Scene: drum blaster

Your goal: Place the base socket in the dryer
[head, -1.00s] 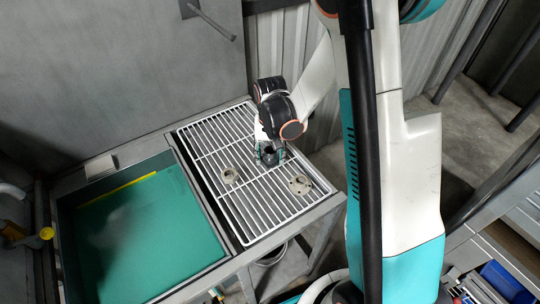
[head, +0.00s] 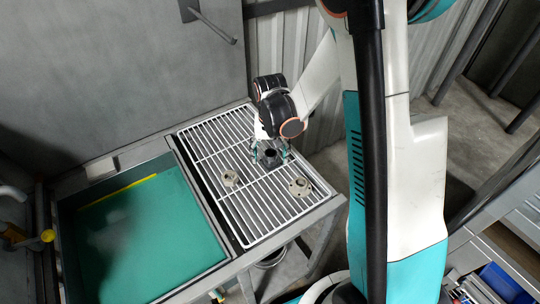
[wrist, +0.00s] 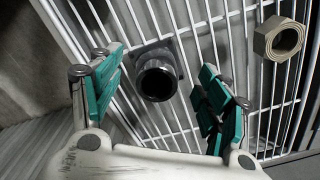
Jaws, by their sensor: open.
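The base socket, a dark cylinder on a squarish base (head: 270,155), stands on the white wire rack (head: 212,136), which appears to be the dryer. In the wrist view the socket (wrist: 157,80) shows its round open end toward the camera, with its flange resting on the rack wires. My gripper (head: 270,152) is open with its teal-padded fingers on either side of the socket. In the wrist view there is a clear gap between each finger and the socket.
A tub with a teal floor (head: 150,235) lies left of the rack. A grey wall panel (head: 120,60) rises behind it.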

